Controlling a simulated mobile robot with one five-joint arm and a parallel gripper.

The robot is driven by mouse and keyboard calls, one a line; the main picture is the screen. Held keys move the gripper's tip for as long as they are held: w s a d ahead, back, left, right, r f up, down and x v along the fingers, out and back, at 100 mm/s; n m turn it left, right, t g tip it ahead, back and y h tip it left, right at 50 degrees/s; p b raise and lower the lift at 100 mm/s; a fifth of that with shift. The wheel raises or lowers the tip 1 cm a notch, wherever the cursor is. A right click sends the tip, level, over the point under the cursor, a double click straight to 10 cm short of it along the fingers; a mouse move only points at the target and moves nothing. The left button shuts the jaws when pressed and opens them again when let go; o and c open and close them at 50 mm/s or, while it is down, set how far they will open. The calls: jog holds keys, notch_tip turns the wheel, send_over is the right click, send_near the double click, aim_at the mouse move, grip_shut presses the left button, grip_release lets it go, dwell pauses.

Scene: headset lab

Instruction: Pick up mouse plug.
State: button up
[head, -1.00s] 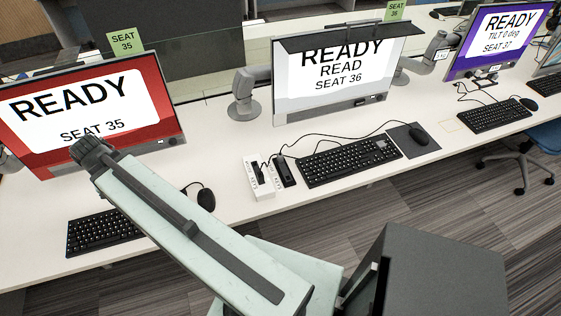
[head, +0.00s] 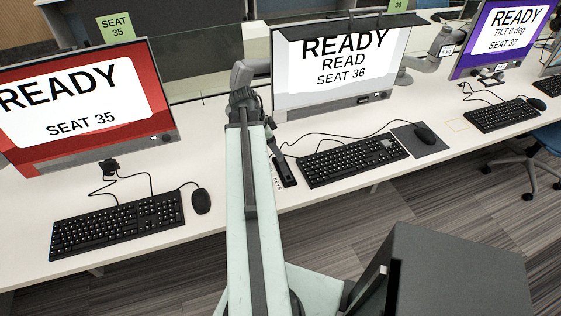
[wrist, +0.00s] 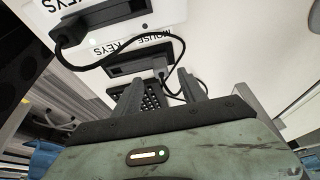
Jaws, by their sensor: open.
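In the wrist view a white board (wrist: 92,47) carries the labels MOUSE and KEYS. A dark block (wrist: 140,62) lies beside the MOUSE label, with a black cable leaving its right end. A black plug (wrist: 70,30) with its own cable sits in another dark block at upper left. I cannot tell for certain which is the mouse plug. My gripper (wrist: 160,92) is open and empty, its two fingers just below the dark block by the MOUSE label. In the head view my arm hides part of the white board (head: 277,182); a black block (head: 287,173) shows beside it.
A keyboard (head: 352,160) and a mouse (head: 425,134) on a pad are right of the board. The seat 36 monitor (head: 335,62) stands behind. At left are another keyboard (head: 117,224), a mouse (head: 201,200) and the seat 35 monitor (head: 90,105). The white desk (head: 165,245) has bare patches between.

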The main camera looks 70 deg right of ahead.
jog(key=shift+f, duration=0.15)
jog(key=b+x, duration=0.4)
jog(key=x, duration=0.1)
jog(key=shift+d+f+b, duration=0.15)
jog(key=shift+f+b, duration=0.05)
jog(key=shift+b, duration=0.2)
jog(key=shift+r, duration=0.2)
grip_shut()
